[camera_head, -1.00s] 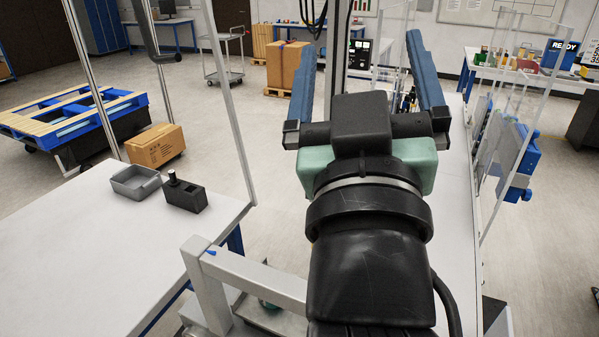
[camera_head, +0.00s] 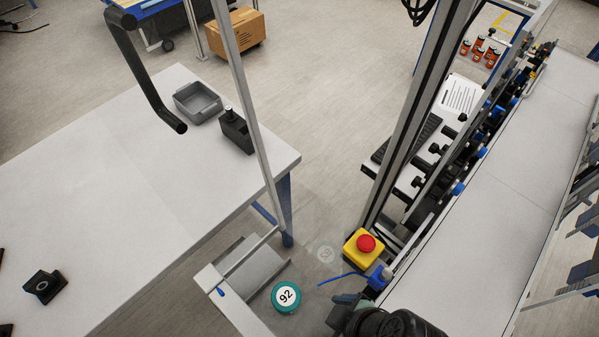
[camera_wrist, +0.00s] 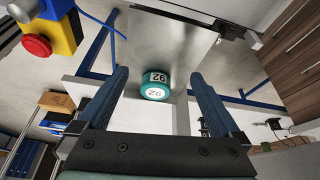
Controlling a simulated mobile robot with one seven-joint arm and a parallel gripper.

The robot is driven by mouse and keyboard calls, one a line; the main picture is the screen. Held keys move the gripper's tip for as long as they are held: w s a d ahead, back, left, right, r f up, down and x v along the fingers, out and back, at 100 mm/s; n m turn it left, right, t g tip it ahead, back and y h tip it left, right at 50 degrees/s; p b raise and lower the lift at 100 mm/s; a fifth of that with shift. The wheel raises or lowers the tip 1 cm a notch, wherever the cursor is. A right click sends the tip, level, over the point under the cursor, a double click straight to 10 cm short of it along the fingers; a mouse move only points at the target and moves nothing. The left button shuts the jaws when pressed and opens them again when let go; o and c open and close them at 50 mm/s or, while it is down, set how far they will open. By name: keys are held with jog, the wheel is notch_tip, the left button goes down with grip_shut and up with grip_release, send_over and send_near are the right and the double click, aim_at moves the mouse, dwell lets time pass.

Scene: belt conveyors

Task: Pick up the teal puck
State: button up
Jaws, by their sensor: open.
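The teal puck (camera_head: 286,296) is round, with a white label reading 92. In the head view it is low in the picture, just right of a pale frame bar. In the wrist view the puck (camera_wrist: 155,86) lies ahead of my gripper (camera_wrist: 159,74), between its two blue fingers as seen from there. The fingers are wide apart and hold nothing. I cannot tell how far the puck is from the fingertips. In the head view only part of my arm shows at the bottom edge; the fingers are hidden.
A yellow box with a red button (camera_head: 364,246) stands right of the puck, beside an upright post. A white belt (camera_head: 480,220) runs along the right. A white table (camera_head: 130,180) at left holds a grey tray (camera_head: 198,103) and a black block (camera_head: 236,133).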

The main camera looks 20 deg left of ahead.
jog(key=p, duration=0.2)
send_over(287, 297)
jog(key=d, duration=0.3)
jog(key=shift+s+d+r, duration=0.1)
jog(key=shift+s, duration=0.2)
jog(key=x, duration=0.2)
jog(key=p+x, duration=0.1)
jog(key=x, duration=0.2)
jog(key=shift+w+a, duration=0.15)
jog(key=shift+a, duration=0.3)
jog(key=shift+c, duration=0.2)
jog(key=c, duration=1.3)
